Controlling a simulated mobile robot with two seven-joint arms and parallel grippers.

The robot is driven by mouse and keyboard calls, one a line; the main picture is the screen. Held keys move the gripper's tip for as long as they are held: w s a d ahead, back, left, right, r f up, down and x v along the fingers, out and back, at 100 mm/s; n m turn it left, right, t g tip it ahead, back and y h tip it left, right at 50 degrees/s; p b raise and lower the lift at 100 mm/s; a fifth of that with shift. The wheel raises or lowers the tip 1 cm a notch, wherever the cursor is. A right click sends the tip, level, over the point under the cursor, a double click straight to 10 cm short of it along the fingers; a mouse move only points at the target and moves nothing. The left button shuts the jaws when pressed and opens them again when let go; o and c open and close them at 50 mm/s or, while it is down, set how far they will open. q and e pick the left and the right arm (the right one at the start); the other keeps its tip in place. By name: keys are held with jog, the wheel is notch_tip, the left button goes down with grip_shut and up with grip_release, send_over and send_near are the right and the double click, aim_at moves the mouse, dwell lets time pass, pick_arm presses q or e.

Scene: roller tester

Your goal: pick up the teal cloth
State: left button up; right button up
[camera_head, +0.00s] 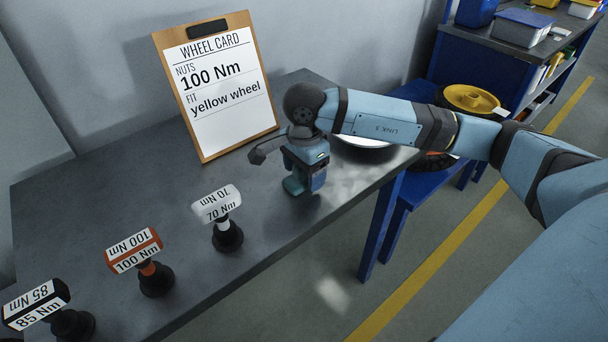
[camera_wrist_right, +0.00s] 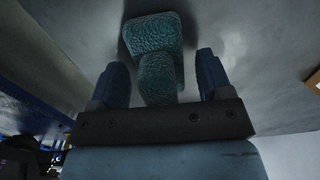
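The teal cloth (camera_wrist_right: 152,37) shows in the wrist view as a bunched, wrinkled lump on the grey table, with a narrower part towards me. My right gripper (camera_wrist_right: 161,72) is open, with one finger on each side of that narrower part and a gap on both sides. In the head view my right gripper (camera_head: 307,180) points down low over the table, and a bit of the teal cloth (camera_head: 292,187) shows at its left side. The rest of the cloth is hidden behind the gripper there. My left gripper is not in view.
A clipboard wheel card (camera_head: 217,88) leans at the back wall. Tools labelled 70 Nm (camera_head: 227,236), 100 Nm (camera_head: 156,280) and 85 Nm (camera_head: 70,324) stand along the table (camera_head: 110,205). A white round thing (camera_head: 362,141) lies partly behind my arm. A yellow wheel (camera_head: 470,98) is at right.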

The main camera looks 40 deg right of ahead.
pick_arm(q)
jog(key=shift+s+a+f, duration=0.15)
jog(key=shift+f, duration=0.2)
pick_arm(e)
jog(key=c, duration=0.8)
jog(key=shift+r, duration=0.1)
jog(key=shift+r, duration=0.55)
notch_tip(320, 180, up, 8)
jog(key=shift+f+p, duration=0.1)
jog(key=shift+p, duration=0.85)
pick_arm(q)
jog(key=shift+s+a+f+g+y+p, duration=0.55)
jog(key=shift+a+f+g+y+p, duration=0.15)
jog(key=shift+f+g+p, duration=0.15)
pick_arm(e)
notch_tip(320, 180, up, 11)
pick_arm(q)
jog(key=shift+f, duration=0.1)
